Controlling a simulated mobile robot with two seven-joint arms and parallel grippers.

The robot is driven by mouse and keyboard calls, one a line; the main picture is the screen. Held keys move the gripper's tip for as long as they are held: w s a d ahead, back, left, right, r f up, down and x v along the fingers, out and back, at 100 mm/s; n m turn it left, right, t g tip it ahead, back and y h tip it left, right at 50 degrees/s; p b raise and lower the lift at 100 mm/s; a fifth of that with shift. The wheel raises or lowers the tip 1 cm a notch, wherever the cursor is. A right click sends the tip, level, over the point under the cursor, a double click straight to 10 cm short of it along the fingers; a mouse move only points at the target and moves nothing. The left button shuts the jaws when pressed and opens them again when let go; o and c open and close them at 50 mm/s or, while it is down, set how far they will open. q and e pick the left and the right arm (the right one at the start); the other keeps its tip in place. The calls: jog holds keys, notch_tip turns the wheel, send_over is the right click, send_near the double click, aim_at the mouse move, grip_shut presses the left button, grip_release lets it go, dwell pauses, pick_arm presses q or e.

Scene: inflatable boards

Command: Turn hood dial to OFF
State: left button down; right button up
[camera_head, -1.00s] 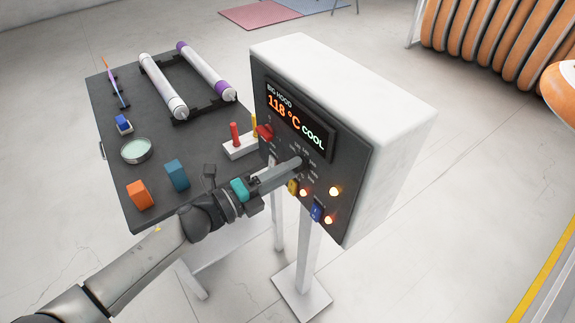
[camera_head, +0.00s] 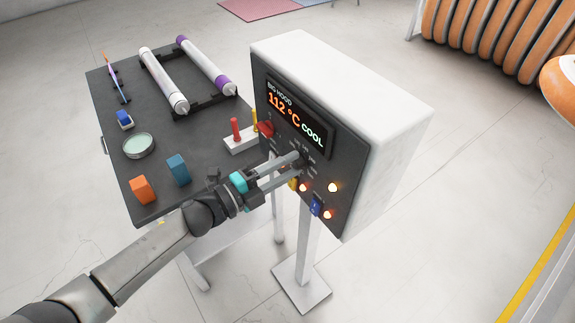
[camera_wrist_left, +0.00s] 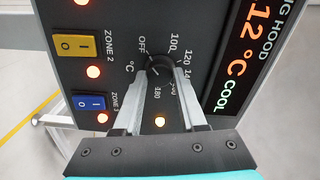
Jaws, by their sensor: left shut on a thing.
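The control box (camera_head: 355,150) stands on a white post, with a dark front panel. Its display (camera_head: 296,118) reads 112 °C and COOL. The black hood dial (camera_wrist_left: 156,70) has a printed scale around it, with OFF at its upper left in the left wrist view. My left gripper (camera_head: 298,162) is shut on the dial, one finger on either side, and the fingers also show in the left wrist view (camera_wrist_left: 166,82). The fingers hide part of the dial and the scale. I cannot tell the dial's exact setting. My right gripper is not in view.
A yellow switch (camera_wrist_left: 75,46) and a blue switch (camera_wrist_left: 89,102) sit beside the dial, with lit lamps near them. A red knob (camera_head: 265,129) is at the panel's left. The dark table (camera_head: 110,160) carries rollers, blocks and a dish.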

pick_arm(q)
jog(key=shift+c, duration=2.3)
grip_release()
jog(key=b+v, duration=0.1)
jog(key=v, duration=1.4)
jog(key=shift+b, duration=0.35)
jog(key=shift+a, duration=0.1)
